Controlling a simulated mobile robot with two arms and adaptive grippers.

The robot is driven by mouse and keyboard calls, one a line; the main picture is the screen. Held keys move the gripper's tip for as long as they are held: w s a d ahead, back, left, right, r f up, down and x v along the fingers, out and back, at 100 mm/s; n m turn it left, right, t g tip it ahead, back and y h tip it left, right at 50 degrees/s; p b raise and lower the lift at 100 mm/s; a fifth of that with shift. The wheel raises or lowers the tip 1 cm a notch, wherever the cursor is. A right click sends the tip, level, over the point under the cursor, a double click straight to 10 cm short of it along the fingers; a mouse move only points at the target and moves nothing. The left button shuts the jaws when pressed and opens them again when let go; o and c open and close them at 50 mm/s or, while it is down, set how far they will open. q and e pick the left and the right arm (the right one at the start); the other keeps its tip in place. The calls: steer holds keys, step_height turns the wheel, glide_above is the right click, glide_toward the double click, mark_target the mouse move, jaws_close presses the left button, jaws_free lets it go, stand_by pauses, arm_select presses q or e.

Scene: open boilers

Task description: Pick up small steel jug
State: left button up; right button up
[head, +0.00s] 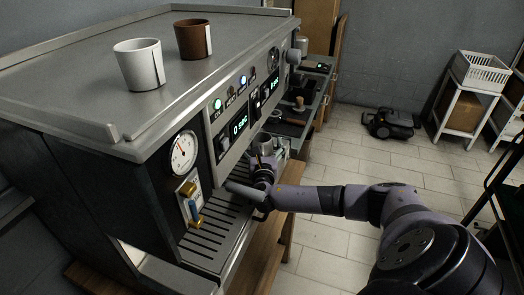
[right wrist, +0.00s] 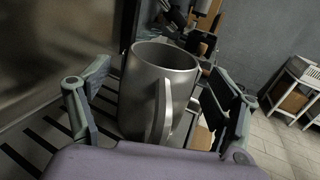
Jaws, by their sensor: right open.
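The small steel jug (right wrist: 148,88) stands upright on the slotted drip tray (head: 209,239) of the coffee machine. In the right wrist view its open rim faces up and its handle points toward the camera. My right gripper (head: 264,166) is at the machine's front, and its open fingers stand on either side of the jug. Gaps show between the fingers and the jug's wall in the right wrist view. In the head view only a small part of the jug (head: 265,144) shows behind my gripper. My left gripper is not in view.
The coffee machine (head: 110,85) carries a white cup (head: 139,65) and a brown cup (head: 192,39) on top. Its front panel overhangs the tray. A side counter (head: 285,127) stands behind. A dark robot-like device (head: 390,123) and a white shelf (head: 455,115) stand on the tiled floor.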

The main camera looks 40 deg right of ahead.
steer(key=shift+w+d, duration=0.2)
steer(key=shift+w, duration=0.1)
steer(key=shift+c, duration=0.2)
steer(key=c, duration=1.5)
steer(key=shift+r, duration=0.1)
